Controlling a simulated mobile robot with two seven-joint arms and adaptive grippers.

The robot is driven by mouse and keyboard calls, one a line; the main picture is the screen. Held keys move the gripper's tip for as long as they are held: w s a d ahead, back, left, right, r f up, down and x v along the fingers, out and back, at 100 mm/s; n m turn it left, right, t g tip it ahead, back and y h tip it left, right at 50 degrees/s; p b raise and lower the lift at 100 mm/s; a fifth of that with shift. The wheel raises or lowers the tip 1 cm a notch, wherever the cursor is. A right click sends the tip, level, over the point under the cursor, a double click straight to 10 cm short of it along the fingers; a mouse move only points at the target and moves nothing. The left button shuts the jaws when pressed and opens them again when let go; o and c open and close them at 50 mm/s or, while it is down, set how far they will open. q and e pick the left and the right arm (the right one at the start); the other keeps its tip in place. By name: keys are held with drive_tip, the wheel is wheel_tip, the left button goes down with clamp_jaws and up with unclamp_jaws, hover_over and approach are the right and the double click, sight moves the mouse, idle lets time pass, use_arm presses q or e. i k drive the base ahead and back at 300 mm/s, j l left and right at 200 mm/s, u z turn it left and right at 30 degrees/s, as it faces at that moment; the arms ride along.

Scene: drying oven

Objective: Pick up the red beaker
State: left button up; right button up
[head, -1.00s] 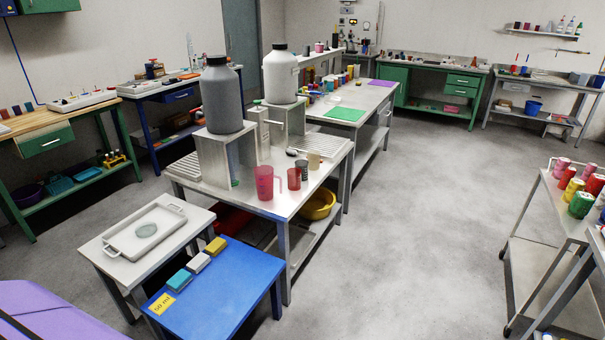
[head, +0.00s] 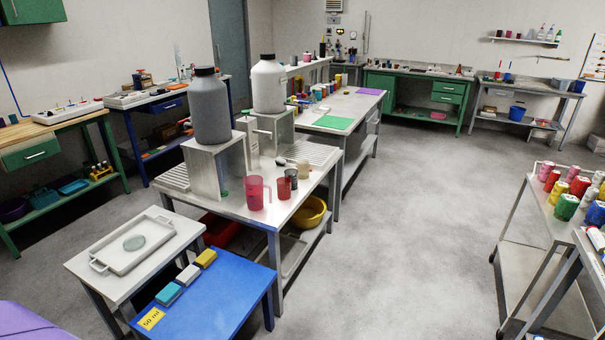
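A translucent red-pink beaker with a handle (head: 256,192) stands upright on the metal table (head: 231,203), near its front right edge. A smaller, darker red cup (head: 284,188) stands just to its right. I cannot tell for certain which of the two is the red beaker. A small dark grey cup (head: 292,177) and a beige cup (head: 304,170) stand close behind. Neither of my grippers is in view.
A grey bottle (head: 211,112) and a white bottle (head: 268,85) stand on metal stands behind the beaker. A blue table (head: 217,296) and a white table with a tray (head: 115,262) stand in front. Floor (head: 400,230) to the right is clear up to a cart (head: 545,215).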

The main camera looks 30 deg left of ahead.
sight(284, 189)
drive_tip(key=k+j+u, duration=0.1)
drive_tip(key=u, duration=1.9)
drive_tip(key=i+l, duration=0.2)
drive_tip(key=l, duration=0.3)
drive_tip(key=i+l, duration=0.15)
drive_tip(key=l, duration=0.35)
drive_tip(key=i+l, duration=0.2)
drive_tip(key=l, duration=0.3)
drive_tip(key=i+l, duration=0.2)
drive_tip(key=l, duration=0.3)
drive_tip(key=i+l, duration=0.2)
drive_tip(key=l, duration=0.3)
drive_tip(key=i+l, duration=0.15)
drive_tip(key=l, duration=0.3)
drive_tip(key=i+l, duration=0.2)
drive_tip(key=l, duration=0.3)
drive_tip(key=i+l, duration=0.2)
drive_tip(key=l, duration=0.3)
